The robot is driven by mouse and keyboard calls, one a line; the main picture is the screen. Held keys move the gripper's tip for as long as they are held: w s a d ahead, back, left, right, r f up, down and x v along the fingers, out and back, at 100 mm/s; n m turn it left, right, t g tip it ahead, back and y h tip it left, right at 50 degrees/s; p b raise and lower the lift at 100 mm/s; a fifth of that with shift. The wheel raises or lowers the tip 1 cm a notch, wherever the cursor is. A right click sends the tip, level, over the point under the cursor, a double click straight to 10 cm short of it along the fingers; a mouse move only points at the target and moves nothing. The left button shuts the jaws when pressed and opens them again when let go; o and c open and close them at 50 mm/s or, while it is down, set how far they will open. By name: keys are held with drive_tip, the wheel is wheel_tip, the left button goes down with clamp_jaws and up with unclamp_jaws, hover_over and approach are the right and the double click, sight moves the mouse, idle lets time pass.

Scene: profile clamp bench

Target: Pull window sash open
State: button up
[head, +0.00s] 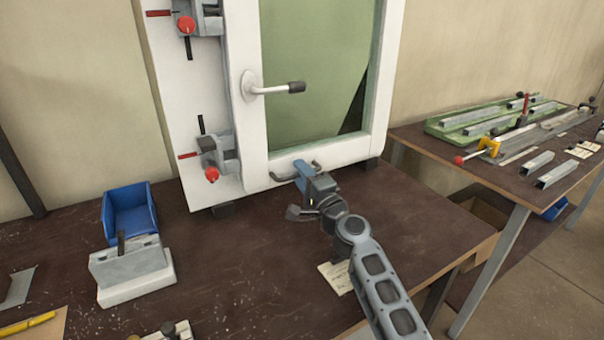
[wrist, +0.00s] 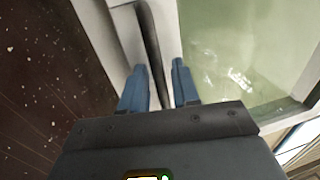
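The window sash (head: 283,166) is a white frame around a greenish pane, upright in a white outer frame (head: 185,115). I cannot tell whether any gap stands between sash and frame. A lever handle (head: 270,90) on its left side points right, horizontal. A dark pull bar (head: 318,165) is on the sash's bottom rail; it also shows in the wrist view (wrist: 150,40). My gripper (head: 303,170) is at this bar. In the wrist view its blue fingers (wrist: 160,80) are apart, with the bar between them, closer to the left finger and a gap to the right one.
Two clamps with red knobs (head: 212,174) sit on the outer frame's left side. A blue bin (head: 130,212) and a grey block on a white base (head: 135,290) stand at left on the brown bench (head: 235,275). A second table (head: 500,180) with metal profiles stands at right.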

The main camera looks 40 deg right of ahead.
drive_tip(key=shift+c, duration=0.3)
clamp_jaws()
drive_tip(key=shift+s, duration=0.1)
